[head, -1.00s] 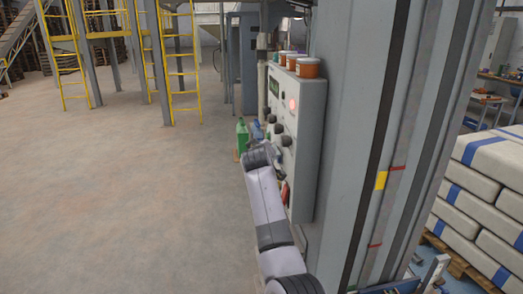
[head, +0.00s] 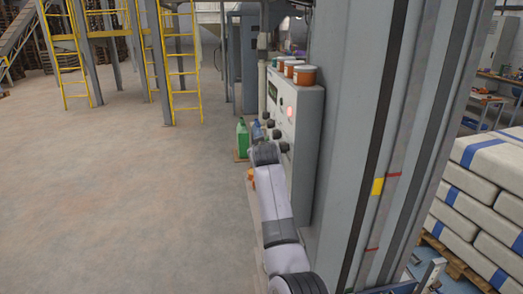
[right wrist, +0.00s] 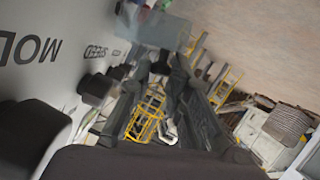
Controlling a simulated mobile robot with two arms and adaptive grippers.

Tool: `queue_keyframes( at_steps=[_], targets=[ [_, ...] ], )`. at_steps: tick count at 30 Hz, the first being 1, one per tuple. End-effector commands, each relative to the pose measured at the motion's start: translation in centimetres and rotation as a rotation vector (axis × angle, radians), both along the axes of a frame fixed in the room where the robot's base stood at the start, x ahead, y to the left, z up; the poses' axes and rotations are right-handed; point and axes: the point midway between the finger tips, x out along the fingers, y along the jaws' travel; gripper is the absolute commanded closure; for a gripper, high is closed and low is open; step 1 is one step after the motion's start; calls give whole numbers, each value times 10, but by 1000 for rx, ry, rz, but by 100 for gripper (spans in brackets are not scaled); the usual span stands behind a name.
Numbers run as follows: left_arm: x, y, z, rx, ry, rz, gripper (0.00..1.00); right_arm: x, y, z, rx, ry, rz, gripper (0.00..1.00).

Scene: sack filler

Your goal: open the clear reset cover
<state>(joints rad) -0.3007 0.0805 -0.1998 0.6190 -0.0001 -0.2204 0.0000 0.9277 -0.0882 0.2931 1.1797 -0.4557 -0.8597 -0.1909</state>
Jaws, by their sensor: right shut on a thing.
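The clear reset cover (right wrist: 150,27) shows in the right wrist view as a pale bluish, see-through plate at the top, beside the grey panel (right wrist: 45,75). My right gripper (right wrist: 160,68) has its dark fingers drawn together at the plate's lower edge and appears shut on it. The grip is blurred, and I cannot tell the cover's exact angle. In the head view my right arm reaches up to the control box (head: 306,145); its wrist hides the gripper and the cover. My left gripper is not in view.
Black knobs (right wrist: 96,88) stick out from the panel close to my right gripper. A lit red lamp (head: 290,112) is on the box front, and orange-brown jars (head: 304,75) stand on top. A green jug (head: 242,138) is beyond the wrist. The floor to the left is clear.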

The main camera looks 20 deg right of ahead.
Motion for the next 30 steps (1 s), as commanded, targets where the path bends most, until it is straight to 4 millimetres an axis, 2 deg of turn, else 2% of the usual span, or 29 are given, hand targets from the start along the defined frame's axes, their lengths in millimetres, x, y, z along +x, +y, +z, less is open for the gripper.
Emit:
queue_keyframes(
  at_steps=[1,2,10,22,26,30],
  targets=[
    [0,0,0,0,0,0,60,-1,0,-5,4,8,0,100],
    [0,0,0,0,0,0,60,-1,0,-5,3,9,0,81],
    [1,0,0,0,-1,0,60,0,0,-4,3,8,-1,63],
    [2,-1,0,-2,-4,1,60,-4,2,-1,1,6,0,63],
    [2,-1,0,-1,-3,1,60,-15,6,3,2,5,-1,63],
    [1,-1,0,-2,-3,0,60,-34,14,11,1,4,0,63]
  ],
)
